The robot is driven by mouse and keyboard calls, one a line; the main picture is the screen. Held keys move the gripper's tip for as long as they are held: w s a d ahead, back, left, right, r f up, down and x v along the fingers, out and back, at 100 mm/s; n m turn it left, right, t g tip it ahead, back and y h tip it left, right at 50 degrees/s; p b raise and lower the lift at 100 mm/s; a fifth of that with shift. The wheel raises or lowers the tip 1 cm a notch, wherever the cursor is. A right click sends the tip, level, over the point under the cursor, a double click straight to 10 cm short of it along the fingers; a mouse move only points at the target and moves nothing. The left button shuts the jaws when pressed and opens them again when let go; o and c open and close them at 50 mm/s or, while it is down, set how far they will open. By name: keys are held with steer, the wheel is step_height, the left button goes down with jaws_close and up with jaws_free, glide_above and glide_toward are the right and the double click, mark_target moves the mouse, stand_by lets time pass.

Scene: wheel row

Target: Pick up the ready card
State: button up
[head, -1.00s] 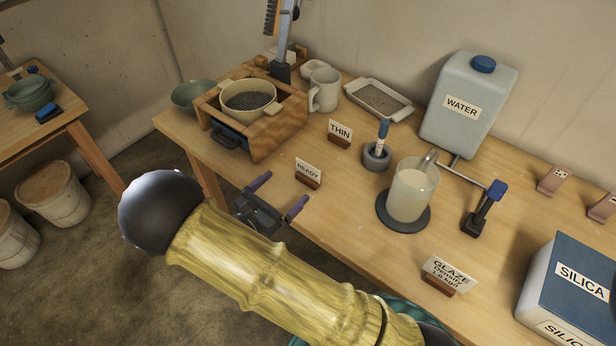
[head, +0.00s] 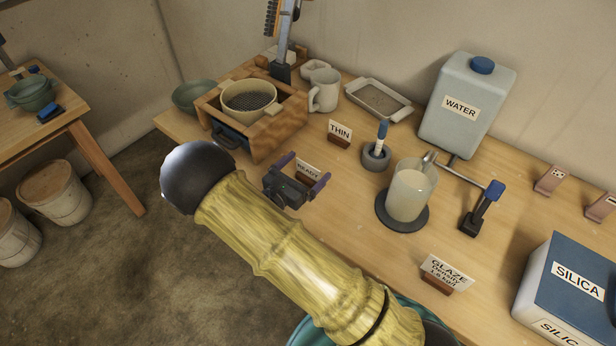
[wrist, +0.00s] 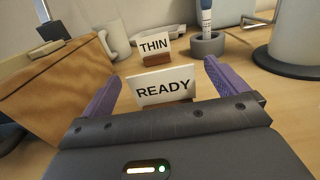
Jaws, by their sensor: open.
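The ready card (head: 309,171) is a small white card reading READY in a wooden foot, upright on the table. In the head view my gripper (head: 305,170) partly covers it. In the wrist view the ready card (wrist: 162,86) stands between and just ahead of the two purple fingers of my gripper (wrist: 160,82). The gripper is open, with a finger on either side of the card. I see no clear contact.
The THIN card (head: 340,132) stands behind the ready card. A wooden frame with a sieve (head: 250,100) is close on the left. A jug of glaze (head: 409,192) stands to the right on a dark disc. The GLAZE card (head: 446,274) is nearer the front edge.

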mark_target(307, 167)
steer(key=x, duration=0.3)
steer(key=shift+w+d, duration=0.1)
steer(key=shift+d, duration=0.05)
stand_by(0.3)
steer(key=c, duration=1.1)
step_height(307, 167, up, 10)
steer(key=shift+f, duration=0.1)
